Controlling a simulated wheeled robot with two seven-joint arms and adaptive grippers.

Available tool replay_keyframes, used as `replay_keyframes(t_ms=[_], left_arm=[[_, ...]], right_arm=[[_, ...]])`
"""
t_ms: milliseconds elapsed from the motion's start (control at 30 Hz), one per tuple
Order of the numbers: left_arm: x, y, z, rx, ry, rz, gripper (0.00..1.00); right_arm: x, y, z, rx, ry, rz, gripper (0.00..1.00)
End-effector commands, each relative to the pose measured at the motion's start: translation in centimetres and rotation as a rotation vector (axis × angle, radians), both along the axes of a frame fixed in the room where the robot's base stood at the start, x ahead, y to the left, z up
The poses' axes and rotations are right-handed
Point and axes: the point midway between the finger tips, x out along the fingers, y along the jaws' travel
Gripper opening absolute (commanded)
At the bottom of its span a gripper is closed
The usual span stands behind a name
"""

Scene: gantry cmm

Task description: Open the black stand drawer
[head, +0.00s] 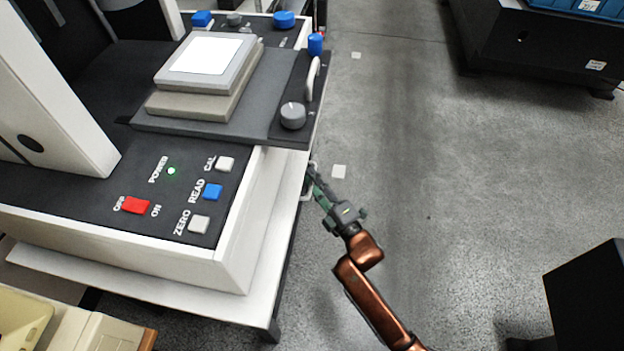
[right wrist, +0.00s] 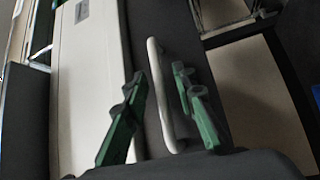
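The black drawer front (right wrist: 190,40) shows in the right wrist view as a dark panel with a pale bar handle (right wrist: 158,75). In the head view the drawer is mostly hidden under the white table top; a bit of its handle shows beside my gripper. My right gripper (head: 315,181) is at the right side of the stand, below the table edge. In the right wrist view my right gripper (right wrist: 160,82) is open, with one green finger on each side of the handle. Whether either finger touches it I cannot tell. My left gripper is not in view.
The measuring machine (head: 180,262) stands on the white table top (head: 262,305), just left of my right gripper. Its dark platform (head: 200,127) overhangs above. A black cabinet (head: 590,300) stands at lower right.

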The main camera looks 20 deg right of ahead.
Motion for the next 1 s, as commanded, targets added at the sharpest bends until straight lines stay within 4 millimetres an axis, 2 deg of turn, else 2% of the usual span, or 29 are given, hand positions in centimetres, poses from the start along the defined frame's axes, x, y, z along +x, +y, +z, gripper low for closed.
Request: replay_keyframes(t_ms=[67,433,1000], left_arm=[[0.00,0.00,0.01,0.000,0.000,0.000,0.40],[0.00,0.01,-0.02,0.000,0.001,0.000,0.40],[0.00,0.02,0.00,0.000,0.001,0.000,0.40]], right_arm=[[-0.02,-0.01,0.00,0.000,0.000,0.000,0.24],[-0.04,-0.02,-0.06,0.000,0.001,0.000,0.00],[-0.05,-0.01,-0.13,0.000,0.002,0.000,0.00]])
